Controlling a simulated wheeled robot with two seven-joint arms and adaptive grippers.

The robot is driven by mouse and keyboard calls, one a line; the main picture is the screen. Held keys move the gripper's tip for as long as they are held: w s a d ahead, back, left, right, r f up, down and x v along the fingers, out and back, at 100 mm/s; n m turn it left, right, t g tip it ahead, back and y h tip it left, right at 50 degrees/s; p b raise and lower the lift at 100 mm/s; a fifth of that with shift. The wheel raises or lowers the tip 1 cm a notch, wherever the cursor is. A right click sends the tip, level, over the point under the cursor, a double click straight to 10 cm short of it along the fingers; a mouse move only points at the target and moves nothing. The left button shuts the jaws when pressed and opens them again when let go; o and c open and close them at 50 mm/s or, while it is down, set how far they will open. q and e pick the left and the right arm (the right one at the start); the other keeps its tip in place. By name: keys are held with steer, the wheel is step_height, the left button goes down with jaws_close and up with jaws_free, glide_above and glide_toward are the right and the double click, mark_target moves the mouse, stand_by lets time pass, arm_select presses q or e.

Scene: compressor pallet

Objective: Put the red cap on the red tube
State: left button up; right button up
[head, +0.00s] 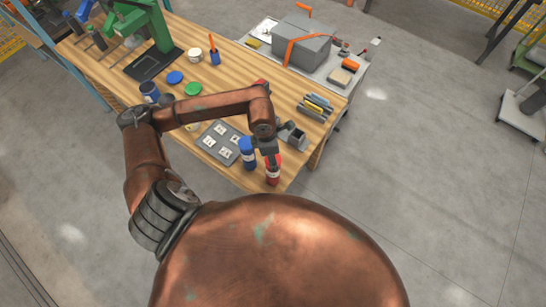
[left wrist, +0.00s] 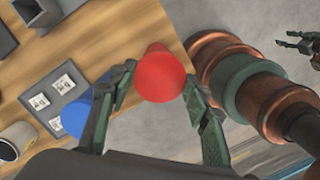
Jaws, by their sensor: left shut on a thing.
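The red tube (head: 272,175), with a pale label, shows under my left gripper (head: 269,152) near the table's front corner in the head view. In the left wrist view my left gripper (left wrist: 160,88) is shut on a round red piece, which I take as the red cap (left wrist: 160,76). The cap is in line with the tube; whether it is seated cannot be told. A small dark claw, apparently my right gripper (left wrist: 298,42), is at the wrist view's right edge, clear of the tube; its finger state is unclear.
A blue tube (head: 247,157) stands close left of the red one. A grey tray (head: 222,143) with pale cards and a grey open bin (head: 292,134) are nearby. Blue (head: 175,77) and green (head: 193,89) lids lie farther back. The table's edge is close at the right.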

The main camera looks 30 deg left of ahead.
arm_select(q)
steer(key=o, duration=0.9)
steer(key=shift+c, duration=0.2)
steer(key=shift+o, duration=0.4)
steer(key=o, duration=0.4)
steer(key=shift+r, duration=0.15)
steer(key=shift+r+p, duration=0.7)
steer(key=shift+r, duration=0.7)
steer(key=shift+r+p, duration=0.75)
steer(key=shift+r, duration=1.25)
